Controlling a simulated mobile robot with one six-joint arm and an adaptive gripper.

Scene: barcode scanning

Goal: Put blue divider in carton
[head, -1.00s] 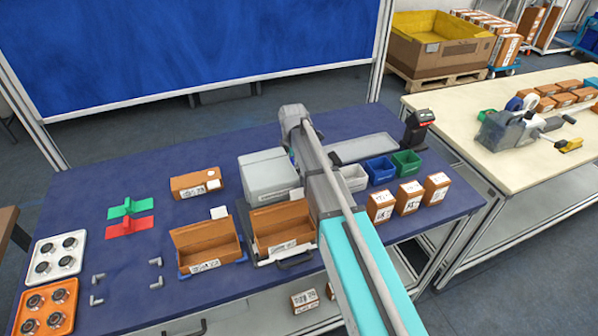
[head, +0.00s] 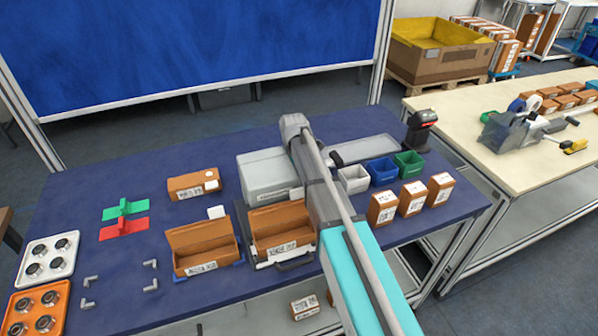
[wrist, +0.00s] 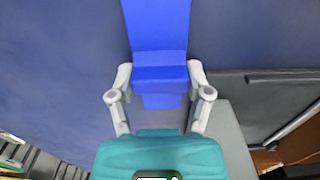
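The blue divider (wrist: 160,75) is upright in the middle of the wrist view, between the two fingers of my gripper (wrist: 160,82). The fingertips press on its sides, so my gripper appears shut on it. In the head view my own arm hides the gripper and the divider. Two open brown cartons stand side by side on the blue table: a left one (head: 203,262) and a right one (head: 282,243). My arm passes just right of the right carton. The inside of both cartons is only partly visible.
A grey box (head: 265,172) stands behind the right carton. Green (head: 124,209) and red (head: 124,227) dividers lie at the left. White (head: 353,180), blue (head: 382,173) and green (head: 409,164) bins and several small closed cartons stand to the right.

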